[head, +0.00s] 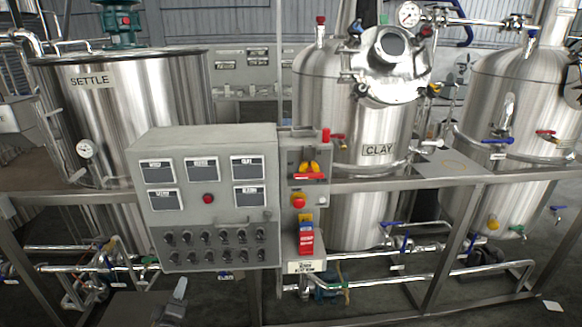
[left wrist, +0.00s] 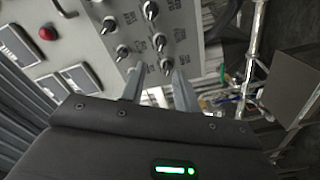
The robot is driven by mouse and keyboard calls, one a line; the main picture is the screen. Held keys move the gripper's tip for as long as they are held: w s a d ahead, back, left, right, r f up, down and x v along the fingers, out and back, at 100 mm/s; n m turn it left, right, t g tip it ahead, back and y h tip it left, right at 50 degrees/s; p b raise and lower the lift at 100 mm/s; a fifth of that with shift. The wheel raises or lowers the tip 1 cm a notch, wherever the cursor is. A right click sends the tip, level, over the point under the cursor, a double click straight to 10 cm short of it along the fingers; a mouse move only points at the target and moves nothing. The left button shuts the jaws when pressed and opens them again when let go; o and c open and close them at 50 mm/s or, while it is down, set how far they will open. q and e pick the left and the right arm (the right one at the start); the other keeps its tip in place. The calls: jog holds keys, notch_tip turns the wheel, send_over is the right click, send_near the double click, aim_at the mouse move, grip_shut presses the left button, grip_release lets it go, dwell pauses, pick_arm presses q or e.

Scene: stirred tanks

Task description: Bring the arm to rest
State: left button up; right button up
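My left gripper (head: 179,290) shows at the bottom of the head view, below the grey control cabinet (head: 204,217), partly cut off by the frame edge. In the left wrist view my left gripper (left wrist: 160,76) has its two grey fingers apart with nothing between them. My right gripper is not in view.
A steel SETTLE tank (head: 180,85) stands at the left and a CLAY tank (head: 345,120) right of the middle. A switch column with a red button (head: 298,201) adjoins the cabinet. Steel rails and pipes with valves (head: 440,275) run across the lower area.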

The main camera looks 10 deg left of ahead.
pick_arm(q)
jog(key=d+f+m+g+h, duration=0.1)
jog(key=d+f+m+g, duration=0.15)
jog(key=f, duration=0.65)
jog(key=d+f+m+g+h, duration=0.15)
jog(key=d+f+m, duration=0.25)
jog(key=f, duration=0.5)
jog(key=s+d+f+m+g+h, duration=0.1)
jog(key=s+d+f+m+g, duration=0.15)
jog(key=s+d+f, duration=0.4)
jog(key=s+d+f+m+g+h, duration=0.2)
jog(key=s+f+m, duration=0.1)
jog(key=f, duration=0.7)
jog(key=s+d+f+m+g, duration=0.2)
jog(key=s+f, duration=0.3)
jog(key=s, duration=0.3)
jog(key=s+d+f+m+g, duration=0.1)
jog(key=s+f+m+g, duration=0.1)
jog(key=s+f, duration=0.5)
jog(key=s+a+f+m+g, duration=0.1)
jog(key=s, duration=0.8)
jog(key=s+a+f+m+g, duration=0.1)
jog(key=s+f+g, duration=0.1)
jog(key=s, duration=0.7)
jog(key=shift+s+a, duration=0.25)
jog(key=shift+a, duration=0.1)
jog(key=shift+g, duration=0.25)
